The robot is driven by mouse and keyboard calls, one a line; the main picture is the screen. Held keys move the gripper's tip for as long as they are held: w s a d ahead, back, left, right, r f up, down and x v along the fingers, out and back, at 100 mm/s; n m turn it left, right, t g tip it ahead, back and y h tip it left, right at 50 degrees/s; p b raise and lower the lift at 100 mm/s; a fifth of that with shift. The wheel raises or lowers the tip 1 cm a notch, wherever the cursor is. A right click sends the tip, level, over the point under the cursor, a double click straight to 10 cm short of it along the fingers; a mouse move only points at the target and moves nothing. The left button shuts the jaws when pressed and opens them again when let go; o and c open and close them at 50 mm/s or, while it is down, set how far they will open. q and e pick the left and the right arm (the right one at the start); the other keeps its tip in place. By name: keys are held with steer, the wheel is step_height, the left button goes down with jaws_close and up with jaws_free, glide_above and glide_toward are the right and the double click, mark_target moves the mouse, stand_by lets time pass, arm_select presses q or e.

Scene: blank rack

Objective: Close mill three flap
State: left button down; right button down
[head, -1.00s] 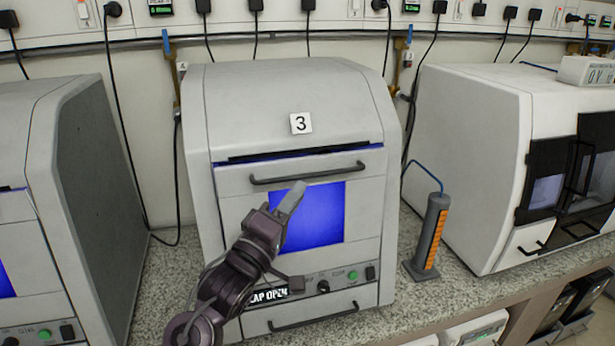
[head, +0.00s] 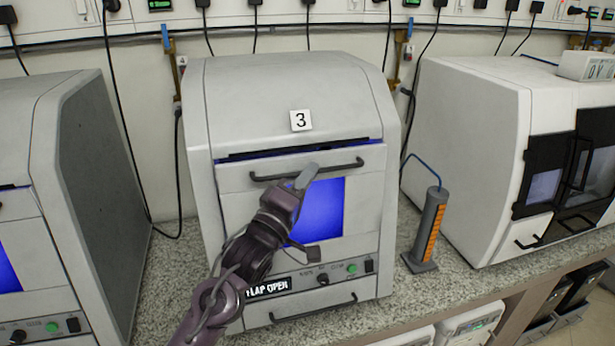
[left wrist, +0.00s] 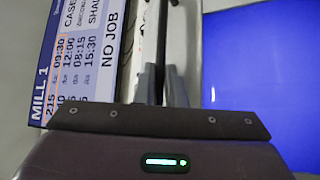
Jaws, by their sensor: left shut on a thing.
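Mill three is the pale grey cabinet (head: 240,100) with a "3" label in the middle of the head view. Its front flap (head: 232,205) has a blue window (head: 322,212) and a dark bar handle (head: 340,165) near the top edge. A dark, blue-lit gap shows above the flap. The display below (head: 268,288) reads "FLAP OPEN". My left gripper (head: 306,176) is at the handle's middle, shut on it; the fingers partly hide the bar. In the left wrist view the fingers (left wrist: 163,85) are close together beside the blue window (left wrist: 260,70). My right gripper is not in view.
Another grey mill (head: 95,170) stands at left and a white machine (head: 465,160) at right. A grey cylinder with an orange strip (head: 430,230) stands on the speckled counter (head: 400,290) close to mill three's right side. The left wrist view also shows a "MILL 1" screen (left wrist: 85,60).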

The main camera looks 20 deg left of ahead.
mark_target(304, 166)
arm_select(q)
steer(key=p, duration=0.1)
steer(key=w+a+p, duration=0.1)
steer(key=w+n+p, duration=0.1)
steer(key=shift+a+r+g+y, duration=0.25)
steer(key=shift+g+y, duration=0.05)
steer(key=shift+y, duration=0.1)
steer(key=shift+w+a+f, duration=0.15)
steer(key=shift+w+a, duration=0.05)
steer(key=shift+w, duration=0.05)
steer(key=shift+s, duration=0.1)
steer(key=c, duration=1.8)
jaws_free()
steer(key=shift+c, duration=0.2)
steer(key=shift+o, duration=0.3)
steer(key=shift+f, duration=0.1)
